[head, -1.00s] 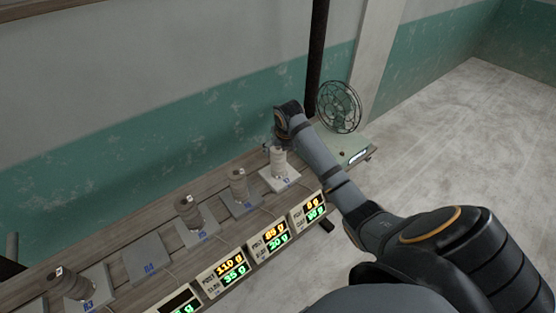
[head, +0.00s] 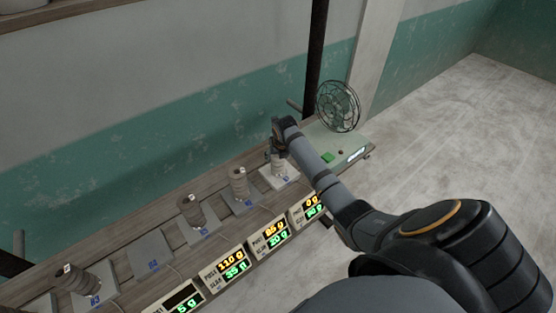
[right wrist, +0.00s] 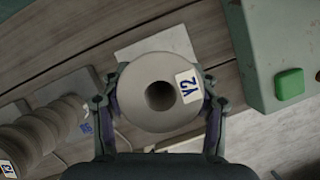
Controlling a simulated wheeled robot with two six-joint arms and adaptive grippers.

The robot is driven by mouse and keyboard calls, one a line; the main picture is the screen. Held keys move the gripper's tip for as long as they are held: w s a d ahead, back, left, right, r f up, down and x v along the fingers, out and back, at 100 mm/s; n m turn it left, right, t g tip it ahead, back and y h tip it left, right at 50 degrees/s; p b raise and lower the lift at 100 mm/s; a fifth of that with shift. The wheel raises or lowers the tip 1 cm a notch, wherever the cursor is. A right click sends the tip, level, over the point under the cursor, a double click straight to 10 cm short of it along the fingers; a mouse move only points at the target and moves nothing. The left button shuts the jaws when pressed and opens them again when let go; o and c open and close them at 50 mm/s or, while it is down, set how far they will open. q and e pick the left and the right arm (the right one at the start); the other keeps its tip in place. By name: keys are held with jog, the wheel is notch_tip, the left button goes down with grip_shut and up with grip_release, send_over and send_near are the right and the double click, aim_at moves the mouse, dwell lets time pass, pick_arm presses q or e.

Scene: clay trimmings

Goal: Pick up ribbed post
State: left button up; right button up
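A pale grey post (right wrist: 140,110) with a round hole in its top and a "Y2" tag stands between the fingers of my right gripper (right wrist: 160,100) in the right wrist view. The fingers lie close along both its sides; whether they press on it cannot be told. In the head view the right gripper (head: 279,136) is down at this post (head: 276,162), which is on a pale slab (head: 290,178). My left gripper is not in view.
A green fan (head: 338,106) on a base with a green button (head: 328,157) stands close to the right of the gripper. Digital weight displays (head: 268,240) line the bench's front edge. A bare slab (head: 150,255) lies between posts. The wall is behind.

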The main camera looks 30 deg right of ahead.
grip_shut()
jog(key=shift+w, duration=0.1)
jog(key=s+a+r+b, duration=0.2)
jog(key=s+r+b, duration=0.4)
jog(key=s+r, duration=0.7)
jog(key=shift+s+a, duration=0.4)
